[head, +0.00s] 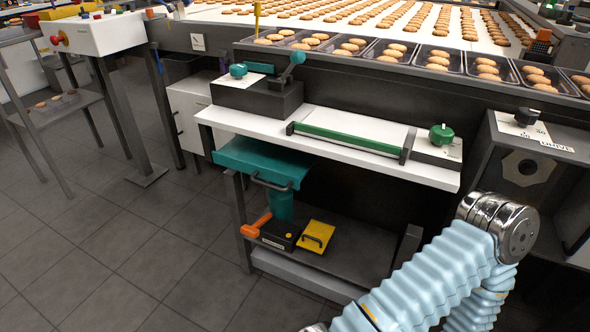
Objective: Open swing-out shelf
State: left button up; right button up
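A white worktop (240,122) projects from the front of the biscuit line, with a green bar (345,138) along it. Below its left end a teal slab (232,158) sticks out, with a dark curved handle (272,184) at its front. I cannot tell for certain which of these is the swing-out shelf. A dark lower shelf (345,262) holds a black device with an orange lever (256,226) and a yellow lidded box (317,236). A blue-sleeved arm of mine crosses the lower right, its gripper outside the picture. My other gripper is not in view.
Trays of biscuits (438,60) line the conveyor edge at the back. A lever box (256,95) and a green knob (442,134) stand on the worktop. A dark cabinet (487,175) with a dial is at right. Tiled floor (130,250) at left is clear.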

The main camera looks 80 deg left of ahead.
aim_at(286, 167)
jog(key=u, duration=2.95)
